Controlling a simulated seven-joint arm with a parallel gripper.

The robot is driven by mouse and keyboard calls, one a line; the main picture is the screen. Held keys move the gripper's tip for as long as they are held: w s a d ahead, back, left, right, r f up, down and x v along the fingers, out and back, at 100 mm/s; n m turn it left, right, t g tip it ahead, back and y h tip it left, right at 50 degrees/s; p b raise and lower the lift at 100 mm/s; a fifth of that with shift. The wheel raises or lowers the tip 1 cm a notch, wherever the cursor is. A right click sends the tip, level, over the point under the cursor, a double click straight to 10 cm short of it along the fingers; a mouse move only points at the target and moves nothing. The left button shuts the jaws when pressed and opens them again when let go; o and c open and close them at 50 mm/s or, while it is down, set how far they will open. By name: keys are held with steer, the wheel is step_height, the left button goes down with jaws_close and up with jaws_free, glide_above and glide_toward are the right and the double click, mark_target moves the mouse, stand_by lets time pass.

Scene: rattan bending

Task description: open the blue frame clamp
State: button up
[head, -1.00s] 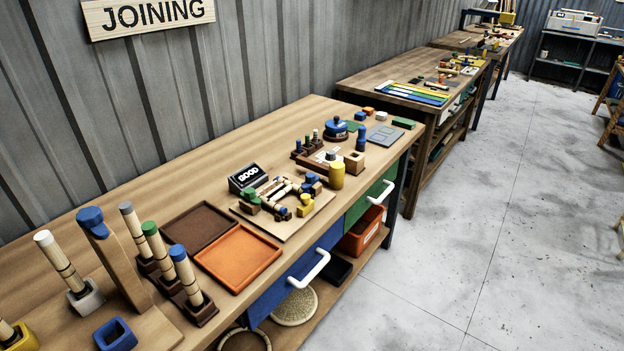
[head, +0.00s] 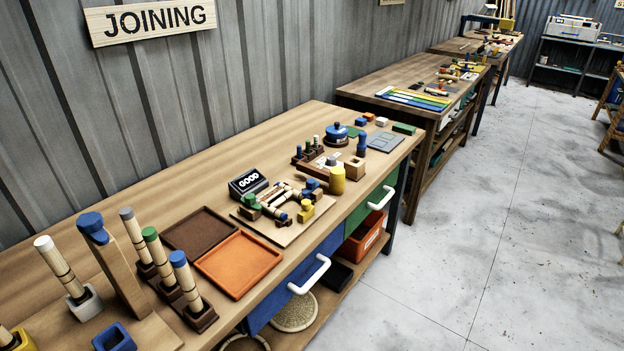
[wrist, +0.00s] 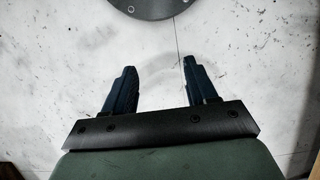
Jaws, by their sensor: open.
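A board (head: 285,232) on the joining bench carries a small wooden frame of pale rods held among coloured clamps. A blue clamp block (head: 312,184) sits at the frame's far right corner. Green (head: 250,201) and yellow (head: 305,213) blocks sit at other corners. The parts are too small for me to tell whether the blue clamp is open or shut. My gripper (wrist: 160,68) shows only in the wrist view. Its two dark fingers are apart with nothing between them, over pale floor, away from the clamp.
An orange tray (head: 238,292) and a brown tray (head: 178,234) lie left of the board. A yellow cylinder (head: 337,180) stands close on the right. Upright rods in holders (head: 192,312) crowd the near left.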

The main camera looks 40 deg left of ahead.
steer(key=w+a+r+t, duration=0.1)
steer(key=w+a+r, duration=0.4)
steer(key=w, duration=0.4)
steer(key=w+a+r+m+t, duration=0.1)
steer(key=w+a+r+t, duration=0.15)
steer(key=w+r, duration=0.55)
steer(key=w+a+r+t, duration=0.1)
steer(key=w+a+r, duration=0.35)
steer(key=w, duration=0.65)
steer(key=w+a+r, duration=0.6)
steer(key=a+r, duration=0.2)
steer(key=a, duration=0.4)
steer(key=m, duration=0.4)
glide_toward(312, 180)
step_height(312, 180, down, 9)
steer(key=shift+w+f, duration=0.15)
steer(key=shift+c, duration=0.2)
